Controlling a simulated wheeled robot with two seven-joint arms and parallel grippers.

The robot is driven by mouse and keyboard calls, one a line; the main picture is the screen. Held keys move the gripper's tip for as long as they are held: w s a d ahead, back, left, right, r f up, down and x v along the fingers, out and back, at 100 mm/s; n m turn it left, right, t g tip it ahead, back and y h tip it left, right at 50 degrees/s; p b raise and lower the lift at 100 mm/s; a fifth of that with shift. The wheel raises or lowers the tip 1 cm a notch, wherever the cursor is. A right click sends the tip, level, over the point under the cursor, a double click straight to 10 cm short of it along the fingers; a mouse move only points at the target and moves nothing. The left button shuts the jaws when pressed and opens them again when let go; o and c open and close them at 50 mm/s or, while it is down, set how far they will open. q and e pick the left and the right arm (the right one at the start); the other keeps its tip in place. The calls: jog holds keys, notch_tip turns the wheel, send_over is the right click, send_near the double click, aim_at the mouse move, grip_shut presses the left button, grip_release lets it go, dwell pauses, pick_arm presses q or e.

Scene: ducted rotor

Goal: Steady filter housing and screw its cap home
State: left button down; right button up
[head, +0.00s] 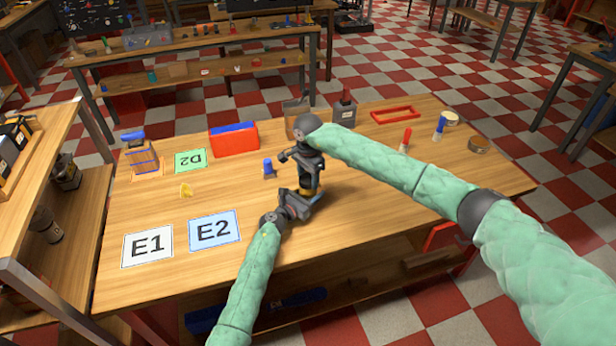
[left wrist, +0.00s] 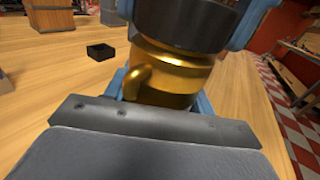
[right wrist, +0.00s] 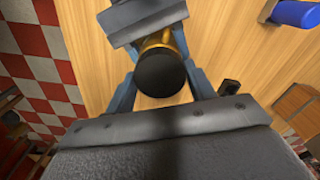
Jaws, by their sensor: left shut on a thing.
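The filter housing (head: 309,190) is a brass-coloured cylinder standing on the table (head: 370,240). The left wrist view shows its gold body (left wrist: 175,75) with a rounded bump at the left. My left gripper (head: 297,203) is shut around the gold body from the near side. The black cap (left wrist: 190,22) sits on top of the housing; its round end faces the right wrist camera (right wrist: 160,73). My right gripper (head: 310,165) is above, its blue fingers on either side of the cap. Whether they press on it is unclear. The thread between cap and housing is hidden.
A blue-topped piece (head: 268,168) stands just left of the grippers. A red frame (head: 395,114) lies at the back right. The table's front right is bare.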

jog(key=m, duration=0.5)
jog(key=shift+m, duration=0.4)
jog(key=m, duration=1)
jog(key=shift+m, duration=0.3)
jog(key=m, duration=0.5)
jog(key=shift+m, duration=0.4)
jog(key=o, duration=1.1)
jog(key=shift+o, duration=0.2)
notch_tip(320, 180, up, 12)
pick_arm(q)
jog(key=shift+c, duration=2.2)
grip_release()
